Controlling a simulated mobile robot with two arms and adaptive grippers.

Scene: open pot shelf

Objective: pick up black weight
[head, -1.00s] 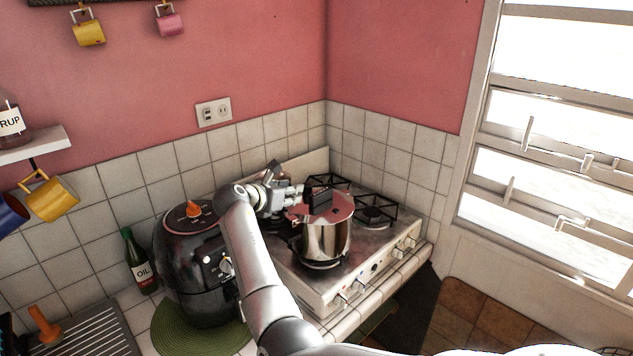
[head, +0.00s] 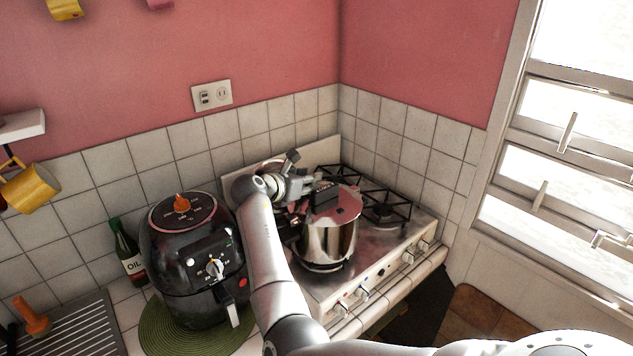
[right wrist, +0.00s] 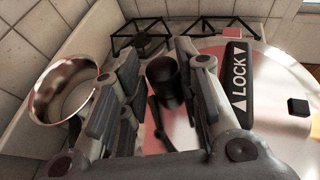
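The black weight (right wrist: 163,82) is a small dark cylinder on the shiny lid of a steel pressure cooker (head: 328,240). In the right wrist view it stands between the two fingers of my right gripper (right wrist: 160,95). The fingers are apart, with a visible gap on each side of the weight. In the head view my right gripper (head: 308,190) is at the left edge of the lid, and I cannot make out the weight there. My left gripper is in neither view.
The black lid handle (right wrist: 238,82) marked LOCK lies just right of the fingers. A metal pan (right wrist: 68,90) is on the left. The cooker stands on a stove (head: 375,265) with black grates. A black air fryer (head: 195,265) and an oil bottle (head: 128,252) stand left of my arm.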

